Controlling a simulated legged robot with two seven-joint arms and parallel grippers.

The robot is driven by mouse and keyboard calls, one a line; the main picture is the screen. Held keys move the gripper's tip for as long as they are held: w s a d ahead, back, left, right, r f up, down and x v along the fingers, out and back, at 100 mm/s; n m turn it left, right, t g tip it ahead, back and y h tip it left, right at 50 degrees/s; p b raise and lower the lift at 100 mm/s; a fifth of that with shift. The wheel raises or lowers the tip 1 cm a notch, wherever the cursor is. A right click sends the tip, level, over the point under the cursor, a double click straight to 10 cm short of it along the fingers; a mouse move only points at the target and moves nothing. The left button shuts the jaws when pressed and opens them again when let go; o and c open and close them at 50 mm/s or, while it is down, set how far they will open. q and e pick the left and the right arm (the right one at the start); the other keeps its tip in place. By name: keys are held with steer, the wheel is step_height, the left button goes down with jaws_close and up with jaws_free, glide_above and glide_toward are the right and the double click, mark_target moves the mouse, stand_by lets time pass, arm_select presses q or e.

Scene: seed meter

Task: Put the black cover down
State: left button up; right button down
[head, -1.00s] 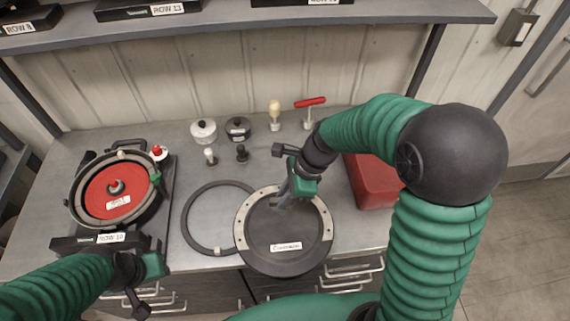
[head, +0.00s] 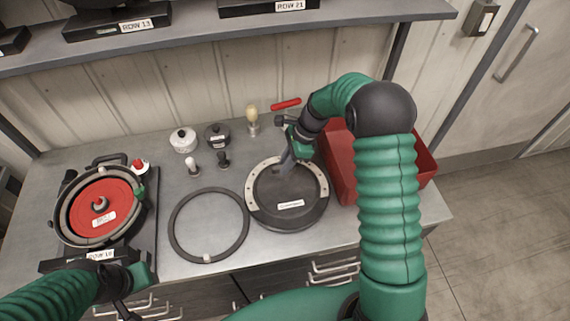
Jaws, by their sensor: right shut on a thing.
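The black cover (head: 290,206) is a round black disc with a pale rim piece and a white label, at the middle of the grey bench. My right gripper (head: 284,168) is shut on the cover near its far side. The cover lies flat at or just above the bench top; I cannot tell whether it touches. My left gripper (head: 130,285) is at the lower left, in front of the seed meter (head: 100,205) with its red disc. Whether its jaws are open is not clear.
A black ring (head: 172,232) lies just left of the cover. A red bin (head: 340,170) stands close on its right. White and black knobbed pots (head: 183,140), small plungers and a brush (head: 253,118) stand behind. The bench's front edge (head: 240,268) is near.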

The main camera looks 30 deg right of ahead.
steer(key=shift+w+d+f, duration=0.1)
steer(key=shift+f, duration=0.6)
steer(key=c, duration=1.4)
jaws_free()
steer(key=shift+o, duration=0.2)
steer(key=shift+r, duration=0.1)
steer(key=b+v, duration=0.1)
steer(key=v, duration=1)
steer(key=shift+s+a+f+n+t+h, duration=0.25)
steer(key=shift+s+a+f+n+h, duration=0.5)
steer(key=shift+s+a+n, duration=1.65)
steer(key=shift+s+a+f+n+t+h, duration=0.3)
steer(key=shift+s+a+f+n+h, duration=0.5)
steer(key=shift+s+n, duration=3.2)
steer(key=shift+s+a+f+n+t+h, duration=0.25)
steer(key=shift+s+a+f+n+h, duration=0.45)
steer(key=shift+s+a+n, duration=2.35)
